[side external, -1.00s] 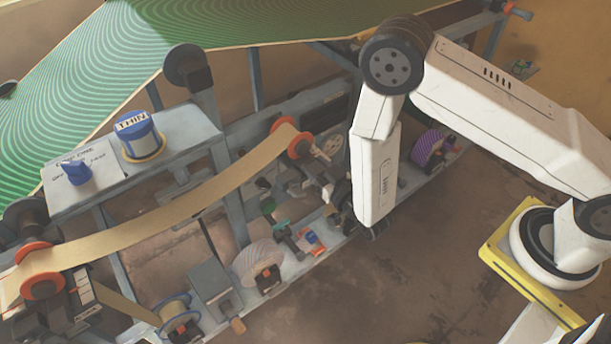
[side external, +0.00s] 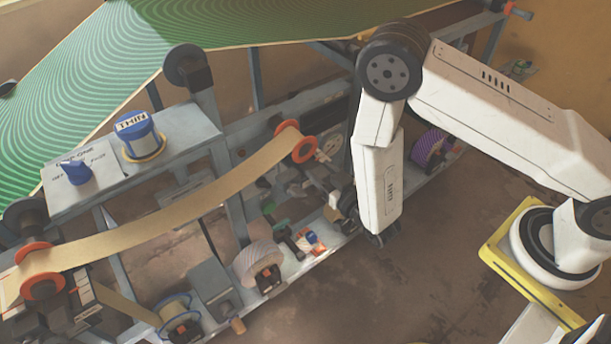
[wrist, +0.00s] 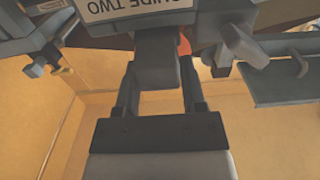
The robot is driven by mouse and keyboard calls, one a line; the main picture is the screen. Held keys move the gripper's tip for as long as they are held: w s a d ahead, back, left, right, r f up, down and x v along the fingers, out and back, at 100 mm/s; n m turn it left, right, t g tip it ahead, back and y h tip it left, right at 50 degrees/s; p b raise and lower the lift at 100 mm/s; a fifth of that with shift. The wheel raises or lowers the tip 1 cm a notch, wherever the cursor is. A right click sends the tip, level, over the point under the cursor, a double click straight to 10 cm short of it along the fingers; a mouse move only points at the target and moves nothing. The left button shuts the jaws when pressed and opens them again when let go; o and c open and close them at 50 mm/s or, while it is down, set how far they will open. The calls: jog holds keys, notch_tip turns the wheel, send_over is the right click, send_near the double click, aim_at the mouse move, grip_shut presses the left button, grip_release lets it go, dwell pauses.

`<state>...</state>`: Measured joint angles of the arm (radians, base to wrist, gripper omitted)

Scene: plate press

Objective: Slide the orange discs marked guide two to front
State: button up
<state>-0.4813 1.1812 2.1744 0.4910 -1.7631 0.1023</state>
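The orange discs of guide two (side external: 303,150) stand at the right end of the tan web (side external: 190,203), one on each side of it. In the wrist view a "GUIDE TWO" label (wrist: 140,8) sits above a grey block-like handle (wrist: 156,48). A bit of orange disc (wrist: 185,42) shows behind it.
Another pair of orange discs (side external: 42,286) holds the web's left end. A blue knob marked "THIN" (side external: 137,133) and a smaller blue knob (side external: 76,172) sit on the grey panel. A patterned roll (side external: 262,257) stands on the lower rail. Floor in front is clear.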

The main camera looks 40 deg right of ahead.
jog(key=shift+s, duration=0.15)
jog(key=shift+s, duration=3.85)
